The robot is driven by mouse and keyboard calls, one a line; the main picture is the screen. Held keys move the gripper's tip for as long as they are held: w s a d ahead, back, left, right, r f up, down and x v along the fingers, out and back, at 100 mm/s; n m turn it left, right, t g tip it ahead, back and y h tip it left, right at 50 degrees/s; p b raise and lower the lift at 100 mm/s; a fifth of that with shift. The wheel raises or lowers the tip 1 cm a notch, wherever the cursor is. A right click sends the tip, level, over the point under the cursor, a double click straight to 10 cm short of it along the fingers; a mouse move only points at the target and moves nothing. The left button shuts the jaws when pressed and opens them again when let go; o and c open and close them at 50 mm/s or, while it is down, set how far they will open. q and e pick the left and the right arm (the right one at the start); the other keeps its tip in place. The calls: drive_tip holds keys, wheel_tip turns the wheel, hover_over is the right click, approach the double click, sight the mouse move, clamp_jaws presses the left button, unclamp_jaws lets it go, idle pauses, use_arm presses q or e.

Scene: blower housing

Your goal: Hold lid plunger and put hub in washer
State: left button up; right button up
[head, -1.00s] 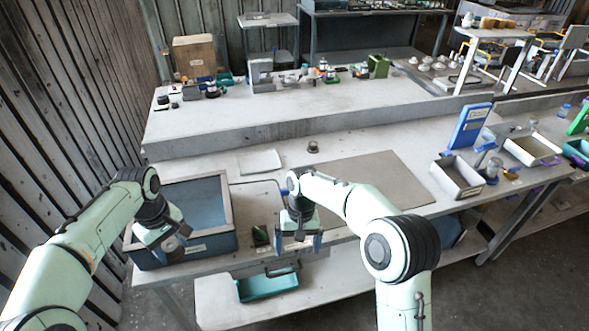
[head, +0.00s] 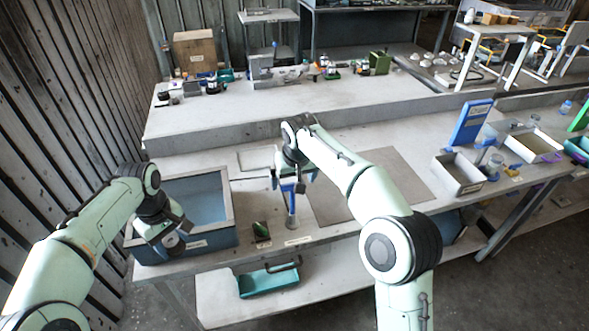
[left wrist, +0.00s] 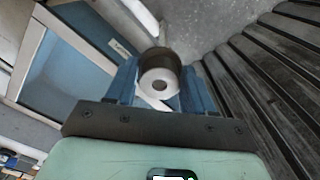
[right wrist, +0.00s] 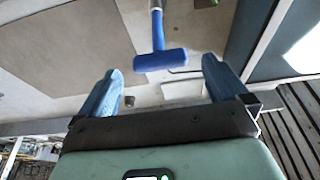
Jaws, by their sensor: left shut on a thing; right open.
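The washer is a blue box with a pale grey rim (head: 229,207) at the table's left front; its top is open and its blue inside shows. My left gripper (head: 170,238) is at its front wall. In the left wrist view the left gripper (left wrist: 165,92) is shut on the lid plunger (left wrist: 159,78), a grey round knob with a dark collar. My right gripper (head: 293,180) is open and empty above the table, right of the washer; it also shows in the right wrist view (right wrist: 162,82). I cannot make out the hub now; my right arm covers part of the table.
A blue T-shaped tool (right wrist: 160,60) is below my right gripper. A small dark green item (head: 261,231) stands by the table's front edge. A brown mat (head: 385,185) lies bare to the right. A grey bin (head: 457,174) and blue panel (head: 472,123) stand farther right.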

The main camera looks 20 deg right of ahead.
sight(292, 184)
drive_tip(key=shift+x, duration=2.7)
